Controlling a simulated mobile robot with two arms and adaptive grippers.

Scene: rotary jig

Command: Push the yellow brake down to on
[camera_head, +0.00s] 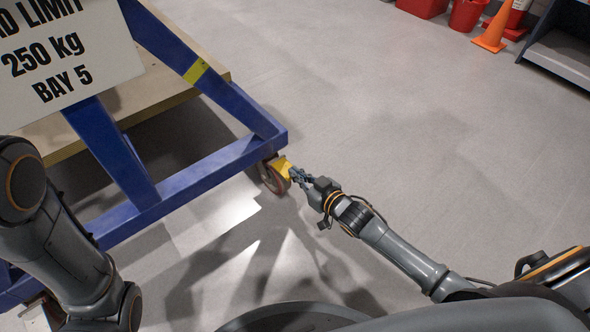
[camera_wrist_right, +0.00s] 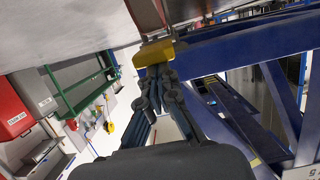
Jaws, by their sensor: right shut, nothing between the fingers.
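The yellow brake (camera_head: 282,167) is a small pedal on the caster wheel (camera_head: 272,178) under the near corner of the blue cart frame. My right gripper (camera_head: 294,174) is shut and empty, with its fingertips right at the brake. In the right wrist view the yellow brake (camera_wrist_right: 154,53) is just beyond the tips of my shut fingers (camera_wrist_right: 156,74); I cannot tell whether they touch it. The brake's exact tilt is hard to judge. My left arm comes in at the left of the head view; its gripper is out of view.
The blue cart frame (camera_head: 190,181) carries a wooden deck and a white load-limit sign (camera_head: 62,50). Red bins (camera_head: 466,14), an orange cone (camera_head: 492,32) and a shelf stand far off at the upper right. The floor right of the cart is clear.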

